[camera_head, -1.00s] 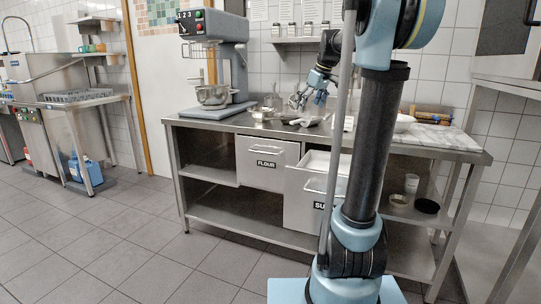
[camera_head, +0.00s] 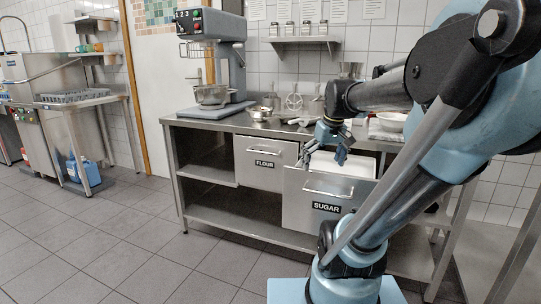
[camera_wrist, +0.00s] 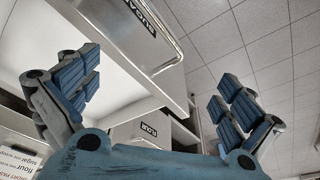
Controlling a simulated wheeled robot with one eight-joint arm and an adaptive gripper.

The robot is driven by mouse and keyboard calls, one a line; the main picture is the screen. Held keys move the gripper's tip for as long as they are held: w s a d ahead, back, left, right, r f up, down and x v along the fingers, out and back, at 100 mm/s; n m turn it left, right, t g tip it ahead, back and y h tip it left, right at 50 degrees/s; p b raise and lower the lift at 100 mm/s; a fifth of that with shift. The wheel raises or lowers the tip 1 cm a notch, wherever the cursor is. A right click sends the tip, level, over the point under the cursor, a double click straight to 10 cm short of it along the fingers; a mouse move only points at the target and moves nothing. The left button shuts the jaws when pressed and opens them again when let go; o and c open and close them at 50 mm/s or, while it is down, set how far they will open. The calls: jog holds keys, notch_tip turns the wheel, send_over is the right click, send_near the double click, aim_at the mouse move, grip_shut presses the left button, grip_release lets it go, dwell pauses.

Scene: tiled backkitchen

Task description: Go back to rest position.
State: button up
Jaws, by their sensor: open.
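My gripper (camera_head: 326,155) is open and empty in the head view. It hangs in front of the steel counter, above the pulled-out sugar drawer (camera_head: 318,208). In the wrist view, the two blue fingers (camera_wrist: 160,95) stand wide apart with nothing between them. The wrist view looks past them to the sugar drawer front (camera_wrist: 150,40) and the floor tiles. My arm reaches from the lower right and hides the right part of the counter.
The flour drawer (camera_head: 266,164) is shut. A mixer (camera_head: 215,60) and a metal bowl (camera_head: 260,113) stand on the counter (camera_head: 190,122). The floor (camera_head: 130,235) at left is clear.

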jog(key=s+d+f+m+h, duration=0.1)
jog(key=s+f+m, duration=0.2)
jog(key=s+f, duration=1)
jog(key=shift+s+d+f, duration=0.15)
jog(key=shift+d+f, duration=0.2)
jog(key=shift+f, duration=0.3)
jog(key=shift+w+f, duration=0.2)
jog(key=shift+w, duration=0.25)
